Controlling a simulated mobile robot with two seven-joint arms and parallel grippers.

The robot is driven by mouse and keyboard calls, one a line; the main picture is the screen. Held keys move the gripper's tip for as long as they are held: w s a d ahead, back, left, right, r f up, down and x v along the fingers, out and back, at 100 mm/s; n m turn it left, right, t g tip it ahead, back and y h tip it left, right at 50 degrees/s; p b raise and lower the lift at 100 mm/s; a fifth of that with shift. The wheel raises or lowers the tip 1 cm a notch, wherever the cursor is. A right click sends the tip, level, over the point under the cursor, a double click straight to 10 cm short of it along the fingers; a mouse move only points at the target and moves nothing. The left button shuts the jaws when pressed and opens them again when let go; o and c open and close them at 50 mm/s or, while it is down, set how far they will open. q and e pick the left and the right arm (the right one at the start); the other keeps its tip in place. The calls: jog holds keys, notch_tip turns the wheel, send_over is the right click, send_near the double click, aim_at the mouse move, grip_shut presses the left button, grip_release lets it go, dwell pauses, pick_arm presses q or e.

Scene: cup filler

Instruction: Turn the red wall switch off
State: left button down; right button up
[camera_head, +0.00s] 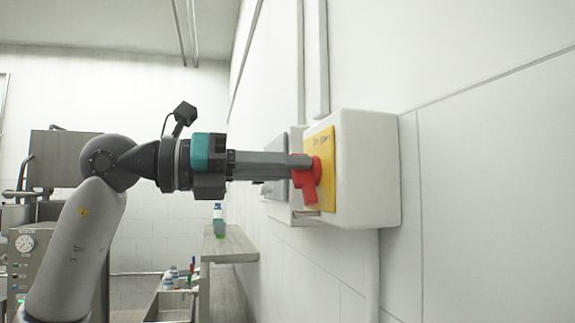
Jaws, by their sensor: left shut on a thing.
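The red wall switch (309,186) is a rotary knob on a yellow plate (323,150). The plate is on the front of a white box (368,165) fixed to the right wall. My left gripper (300,165) reaches in from the left, level with the knob, and is shut on the red switch. The fingers hide part of the knob, and its lower end points down. The writing on the yellow plate is too small to read. My right gripper is not in view.
A grey box (277,188) is on the wall behind the white one. A shelf (235,246) with a small bottle (218,213) juts out below. Metal equipment (30,255) with a gauge stands at the far left. Pipes run along the wall above the box.

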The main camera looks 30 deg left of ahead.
pick_arm(q)
jog(key=n, duration=0.6)
jog(key=n+p, duration=0.1)
jog(key=n, duration=0.4)
jog(key=shift+w+a+f+n, duration=0.1)
jog(key=shift+f+n, duration=0.1)
jog(key=shift+n, duration=0.2)
dwell(0.3)
jog(key=c, duration=0.9)
grip_release()
jog(key=shift+o, duration=0.2)
